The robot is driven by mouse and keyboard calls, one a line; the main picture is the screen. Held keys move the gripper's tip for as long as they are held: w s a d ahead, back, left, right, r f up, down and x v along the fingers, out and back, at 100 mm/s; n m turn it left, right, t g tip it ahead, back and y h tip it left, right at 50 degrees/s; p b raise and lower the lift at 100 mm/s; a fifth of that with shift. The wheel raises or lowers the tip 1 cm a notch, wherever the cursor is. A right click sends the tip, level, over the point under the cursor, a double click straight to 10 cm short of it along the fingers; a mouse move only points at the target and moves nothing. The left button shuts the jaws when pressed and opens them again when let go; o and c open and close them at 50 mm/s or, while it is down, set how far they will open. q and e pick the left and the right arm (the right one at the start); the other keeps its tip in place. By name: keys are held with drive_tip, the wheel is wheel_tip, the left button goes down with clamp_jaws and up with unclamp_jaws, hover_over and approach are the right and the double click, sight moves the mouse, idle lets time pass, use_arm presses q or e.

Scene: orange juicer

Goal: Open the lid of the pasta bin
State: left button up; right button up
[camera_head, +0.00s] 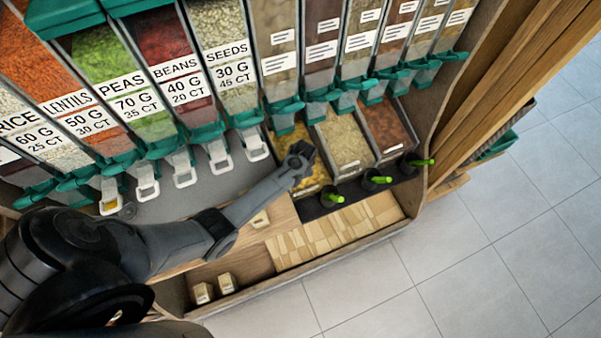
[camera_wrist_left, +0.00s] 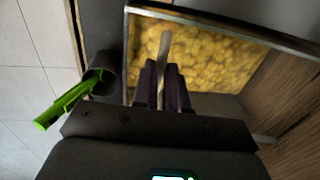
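The pasta bin (camera_head: 312,183) holds yellow pasta and is the leftmost of the three low bins in the head view. My left gripper (camera_head: 300,153) is over this bin and hides part of it. In the left wrist view, the pasta bin (camera_wrist_left: 222,68) fills the upper right behind a framed, see-through front or lid. My left gripper's dark fingers (camera_wrist_left: 164,84) stand close together on either side of a thin pale strip (camera_wrist_left: 164,50), which looks like a lid handle. I cannot tell whether they press on it. My right gripper is not in view.
Two more bins, beige (camera_head: 345,142) and reddish (camera_head: 388,125), stand to the right. Dark cups with green-handled scoops (camera_head: 375,180) line the shelf in front; one cup (camera_wrist_left: 100,80) is close beside my left gripper. Tall dispensers (camera_head: 150,75) stand behind.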

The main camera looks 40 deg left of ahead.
use_arm(q)
drive_tip(key=o, duration=0.4)
drive_tip(key=shift+o, duration=0.2)
drive_tip(key=shift+r, duration=0.45)
wheel_tip(320, 180, up, 10)
drive_tip(key=d+p, duration=0.2)
drive_tip(key=shift+s, duration=0.45)
drive_tip(key=shift+f, duration=0.15)
